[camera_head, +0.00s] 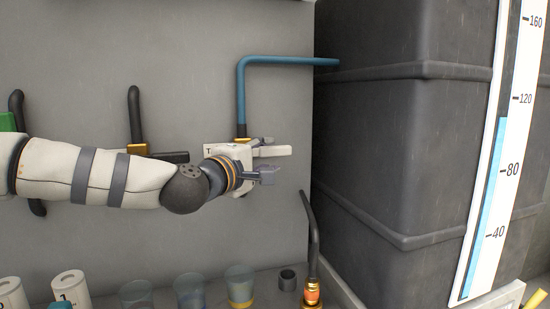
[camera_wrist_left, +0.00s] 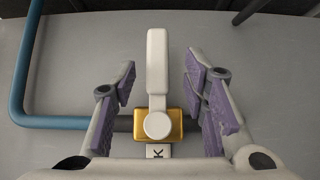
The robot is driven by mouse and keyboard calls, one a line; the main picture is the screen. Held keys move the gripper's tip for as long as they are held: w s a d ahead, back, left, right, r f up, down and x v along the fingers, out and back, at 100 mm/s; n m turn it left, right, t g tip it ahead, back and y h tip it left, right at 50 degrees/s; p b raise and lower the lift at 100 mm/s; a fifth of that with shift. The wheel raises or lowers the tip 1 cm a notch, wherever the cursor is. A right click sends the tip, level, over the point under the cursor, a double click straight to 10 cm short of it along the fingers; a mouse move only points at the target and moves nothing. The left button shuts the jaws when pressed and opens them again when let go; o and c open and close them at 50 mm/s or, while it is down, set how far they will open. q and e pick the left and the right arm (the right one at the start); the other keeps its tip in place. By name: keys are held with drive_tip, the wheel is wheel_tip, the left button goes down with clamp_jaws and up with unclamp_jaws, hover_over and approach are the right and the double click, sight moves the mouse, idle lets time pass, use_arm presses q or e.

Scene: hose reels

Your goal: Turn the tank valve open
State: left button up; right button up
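The tank valve has a white lever (camera_head: 275,151) that sticks out to the right, across the line of the blue pipe (camera_head: 285,61). Its brass body (camera_head: 241,131) is partly hidden behind my left gripper (camera_head: 265,159). In the left wrist view the lever (camera_wrist_left: 157,65) stands square to the pipe, with its round hub on the brass body (camera_wrist_left: 174,126). My left gripper (camera_wrist_left: 168,92) is open, with a purple-padded finger on each side of the lever and a gap to both. A label ending in K (camera_wrist_left: 160,151) sits by the hub. My right gripper is not in view.
A large grey tank (camera_head: 395,140) stands at the right with a level gauge (camera_head: 503,150). Another brass valve (camera_head: 137,149) is on the wall behind my left arm. Several cups (camera_head: 239,284), white cylinders (camera_head: 70,288) and a brass-ended hose (camera_head: 312,290) are below.

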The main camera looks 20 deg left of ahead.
sight(273, 153)
use_arm(q)
drive_tip(key=shift+w+d+r, duration=0.1)
drive_tip(key=shift+w+d, duration=0.05)
drive_tip(key=shift+w, duration=0.65)
drive_tip(key=shift+w+d, duration=0.15)
drive_tip(key=shift+w, duration=0.6)
drive_tip(key=shift+c, duration=0.2)
clamp_jaws()
